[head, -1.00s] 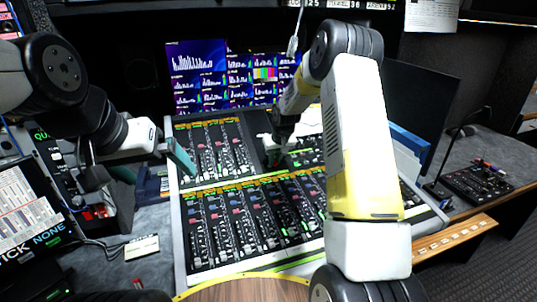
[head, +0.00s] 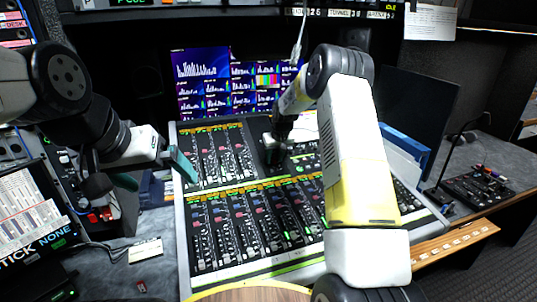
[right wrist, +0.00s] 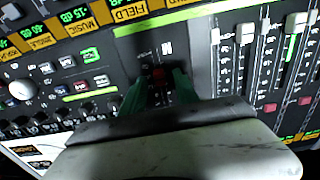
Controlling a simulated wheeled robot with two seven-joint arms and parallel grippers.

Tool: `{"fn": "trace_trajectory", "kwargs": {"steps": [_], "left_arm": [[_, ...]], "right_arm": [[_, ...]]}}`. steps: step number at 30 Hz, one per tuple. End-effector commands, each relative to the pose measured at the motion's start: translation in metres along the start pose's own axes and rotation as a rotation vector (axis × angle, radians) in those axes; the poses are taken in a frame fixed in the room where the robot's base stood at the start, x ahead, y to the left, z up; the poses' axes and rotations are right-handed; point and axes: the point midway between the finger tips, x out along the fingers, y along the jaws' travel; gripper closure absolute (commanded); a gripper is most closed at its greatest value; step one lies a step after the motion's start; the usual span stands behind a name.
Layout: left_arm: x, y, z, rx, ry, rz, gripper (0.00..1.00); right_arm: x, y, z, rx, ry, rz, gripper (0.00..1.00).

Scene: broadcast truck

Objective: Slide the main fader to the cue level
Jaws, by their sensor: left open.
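The mixing console (head: 186,240) fills the middle of the head view, with several rows of faders. My left gripper (head: 180,163) is open and empty above the console's left edge.
Monitors (head: 200,75) stand behind the console. More faders with pale caps (right wrist: 247,35) lie close to my right gripper. A small control box with a gooseneck (head: 475,186) is at the right. Equipment with red buttons (head: 100,216) is at the left.

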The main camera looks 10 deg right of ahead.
Motion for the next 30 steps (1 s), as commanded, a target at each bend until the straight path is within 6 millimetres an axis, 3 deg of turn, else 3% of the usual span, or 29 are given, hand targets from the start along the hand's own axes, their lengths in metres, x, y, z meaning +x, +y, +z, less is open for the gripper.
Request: {"fn": "trace_trajectory", "kwargs": {"steps": [8,21,30], "left_arm": [[0.000,0.000,0.000,0.000,0.000,0.000,0.00],[0.000,0.000,0.000,0.000,0.000,0.000,0.00],[0.000,0.000,0.000,0.000,0.000,0.000,0.00]], "right_arm": [[-0.004,0.000,0.000,0.000,0.001,0.000,0.64],[-0.069,0.000,0.000,-0.001,0.001,0.000,0.64],[-0.078,0.000,0.000,-0.001,0.000,0.000,0.64]]}}
